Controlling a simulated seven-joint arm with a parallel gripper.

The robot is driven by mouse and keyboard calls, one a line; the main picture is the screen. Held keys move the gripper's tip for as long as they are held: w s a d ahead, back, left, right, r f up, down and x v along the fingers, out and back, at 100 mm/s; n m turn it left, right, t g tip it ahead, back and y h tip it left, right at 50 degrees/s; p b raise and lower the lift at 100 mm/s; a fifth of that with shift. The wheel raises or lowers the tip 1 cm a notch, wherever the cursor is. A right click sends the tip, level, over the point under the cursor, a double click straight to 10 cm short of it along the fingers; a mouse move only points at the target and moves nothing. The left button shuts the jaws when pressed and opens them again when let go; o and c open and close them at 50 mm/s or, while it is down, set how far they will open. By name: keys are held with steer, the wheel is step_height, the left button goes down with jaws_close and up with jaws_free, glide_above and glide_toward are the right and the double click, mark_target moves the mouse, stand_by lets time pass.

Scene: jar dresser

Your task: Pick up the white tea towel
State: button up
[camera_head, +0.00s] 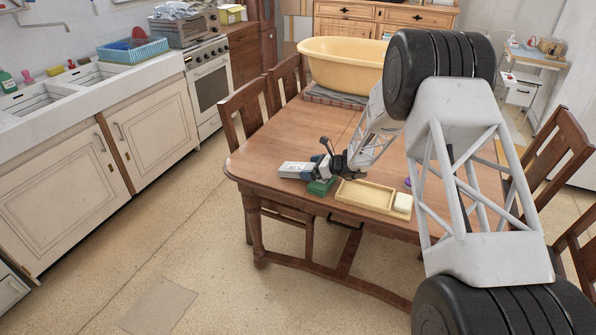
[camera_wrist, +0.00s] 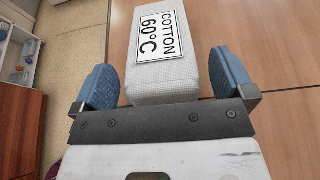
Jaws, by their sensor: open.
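The white tea towel (camera_head: 293,170) is a folded, block-like bundle near the front left part of the wooden table. In the wrist view the towel (camera_wrist: 150,80) is pale and textured, with a label reading "COTTON 60°C". My gripper (camera_head: 318,169) is at its right-hand end in the head view. In the wrist view my gripper (camera_wrist: 163,82) is open, with one blue finger on each side of the towel's near end. A gap shows between the towel and each finger. The underside of the towel is hidden.
A green item (camera_head: 320,187) lies just below my gripper on the table (camera_head: 262,152). A shallow wooden tray (camera_head: 365,196) and a cream block (camera_head: 403,203) are to the right. A yellow tub (camera_head: 343,66) stands at the back. Chairs flank the table.

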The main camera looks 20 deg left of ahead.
stand_by(0.3)
steer(key=c, duration=1)
steer(key=shift+r, duration=0.1)
steer(key=shift+r, duration=0.75)
step_height(320, 180, up, 2)
steer(key=s+d, duration=0.2)
steer(key=s, duration=0.2)
steer(key=s+d+r, duration=0.1)
steer(key=s+d, duration=0.2)
steer(key=s, duration=0.2)
steer(key=s+d, duration=0.3)
steer(key=s, duration=0.1)
steer(key=shift+s+d+r, duration=0.15)
steer(key=shift+s+d, duration=0.1)
